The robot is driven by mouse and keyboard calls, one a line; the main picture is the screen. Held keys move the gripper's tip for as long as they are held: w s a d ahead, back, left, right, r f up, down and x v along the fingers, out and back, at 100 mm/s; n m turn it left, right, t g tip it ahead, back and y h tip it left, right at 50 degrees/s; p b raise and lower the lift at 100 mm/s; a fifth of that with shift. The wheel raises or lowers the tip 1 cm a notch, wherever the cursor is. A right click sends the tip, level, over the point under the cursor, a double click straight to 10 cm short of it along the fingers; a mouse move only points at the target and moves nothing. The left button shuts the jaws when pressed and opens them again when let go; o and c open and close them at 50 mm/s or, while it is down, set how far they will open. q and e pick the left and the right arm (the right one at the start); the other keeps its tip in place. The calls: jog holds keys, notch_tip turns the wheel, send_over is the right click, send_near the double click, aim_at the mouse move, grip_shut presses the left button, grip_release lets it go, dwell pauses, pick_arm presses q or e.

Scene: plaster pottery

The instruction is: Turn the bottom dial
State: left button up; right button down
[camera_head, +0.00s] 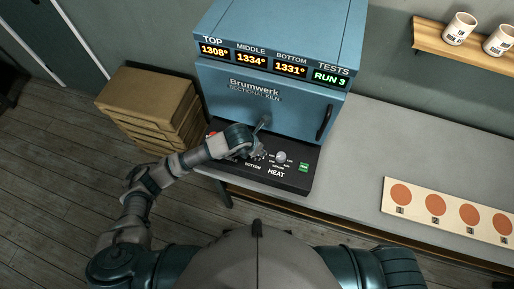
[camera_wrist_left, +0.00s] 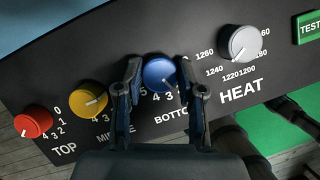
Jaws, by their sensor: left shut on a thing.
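The bottom dial (camera_wrist_left: 160,75) is the blue knob above the "BOTTOM" label in the left wrist view. My left gripper (camera_wrist_left: 162,72) has a finger on each side of this dial and is shut on it. In the head view my left gripper (camera_head: 255,148) is over the control panel (camera_head: 283,185) of the blue kiln (camera_head: 268,105), and it hides the bottom dial. In the left wrist view the red top dial (camera_wrist_left: 33,121) and the yellow middle dial (camera_wrist_left: 89,99) are left of the gripper. My right gripper is not in view.
The grey heat dial (camera_wrist_left: 240,43) and green test button (camera_wrist_left: 308,27) are right of my gripper. The kiln displays (camera_head: 290,68) read 1308, 1334, 1331 and RUN 3. A board with orange discs (camera_head: 435,209) lies on the bench; cardboard boxes (camera_head: 150,100) stand left.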

pick_arm(q)
jog(key=shift+w+r+n, duration=0.1)
jog(key=shift+r+n, duration=0.05)
jog(key=shift+n, duration=0.45)
jog(key=o, duration=1.1)
jog(key=shift+o, duration=0.2)
jog(key=v, duration=1.1)
jog(key=shift+s+d+r, duration=0.15)
jog(key=shift+s+r, duration=0.1)
jog(key=shift+r, duration=0.05)
